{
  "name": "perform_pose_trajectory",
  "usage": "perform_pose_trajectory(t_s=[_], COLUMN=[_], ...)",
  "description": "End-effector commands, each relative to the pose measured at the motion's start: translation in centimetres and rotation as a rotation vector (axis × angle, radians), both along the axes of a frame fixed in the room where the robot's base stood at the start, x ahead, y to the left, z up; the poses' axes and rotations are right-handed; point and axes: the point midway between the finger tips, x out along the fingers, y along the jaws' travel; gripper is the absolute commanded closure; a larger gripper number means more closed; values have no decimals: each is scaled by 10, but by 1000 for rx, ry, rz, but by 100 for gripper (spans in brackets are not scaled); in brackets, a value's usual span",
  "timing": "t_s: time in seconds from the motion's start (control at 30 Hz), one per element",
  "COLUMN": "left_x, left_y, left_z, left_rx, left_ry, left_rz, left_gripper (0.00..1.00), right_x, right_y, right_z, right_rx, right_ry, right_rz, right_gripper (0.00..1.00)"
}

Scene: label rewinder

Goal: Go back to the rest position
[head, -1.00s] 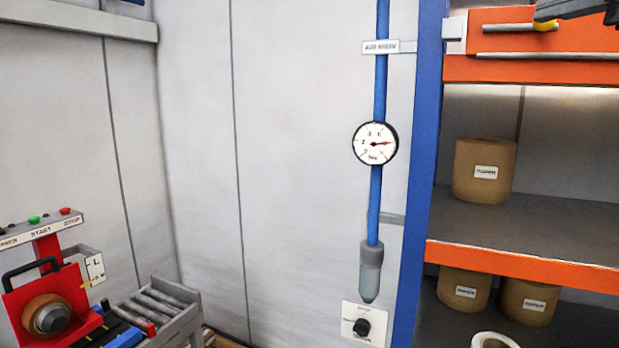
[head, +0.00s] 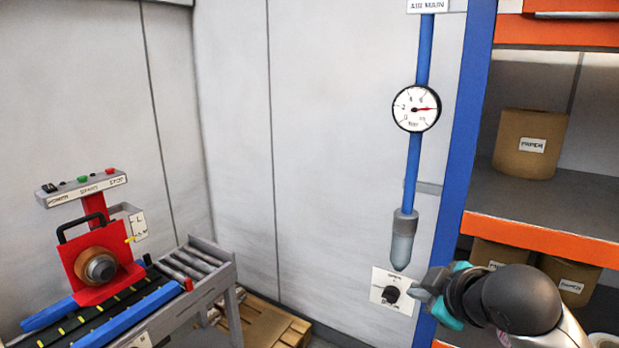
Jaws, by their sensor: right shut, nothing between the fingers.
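My right gripper (head: 430,285) is at the lower right of the head view, its arm coming in from the right edge. Its fingers are shut with nothing visible between them. The fingertips are just right of a black knob (head: 390,294) on a white wall plate (head: 382,279); whether they touch the knob I cannot tell. My left gripper is not in view.
A blue air pipe with a round gauge (head: 416,108) runs down the wall above the plate. An orange and blue shelf (head: 545,229) with paper rolls (head: 531,143) stands at the right. The red rewinder (head: 98,269) and a roller conveyor (head: 190,263) are at the left; a wooden pallet (head: 262,325) lies below.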

Motion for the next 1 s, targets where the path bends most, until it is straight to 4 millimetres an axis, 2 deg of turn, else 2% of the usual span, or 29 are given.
perform_pose_trajectory(t_s=[0.03,0.1,0.27,0.4,0.6,0.87,0.9,1.0], left_x=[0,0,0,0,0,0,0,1], left_y=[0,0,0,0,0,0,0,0], left_z=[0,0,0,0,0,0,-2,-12], left_rx=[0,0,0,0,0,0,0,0], left_ry=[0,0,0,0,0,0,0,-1], left_rz=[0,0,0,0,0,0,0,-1], left_gripper=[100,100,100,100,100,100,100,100], right_x=[-14,-33,-81,-130,-195,-263,-269,-260], right_y=[7,13,22,25,25,19,18,19], right_z=[-25,-52,-107,-148,-186,-211,-218,-253], right_rx=[37,82,175,246,309,340,340,332], right_ry=[50,105,235,349,484,611,623,628], right_rz=[-23,-64,-177,-301,-477,-671,-692,-683], right_gripper=[100,100,100,100,100,100,100,100])
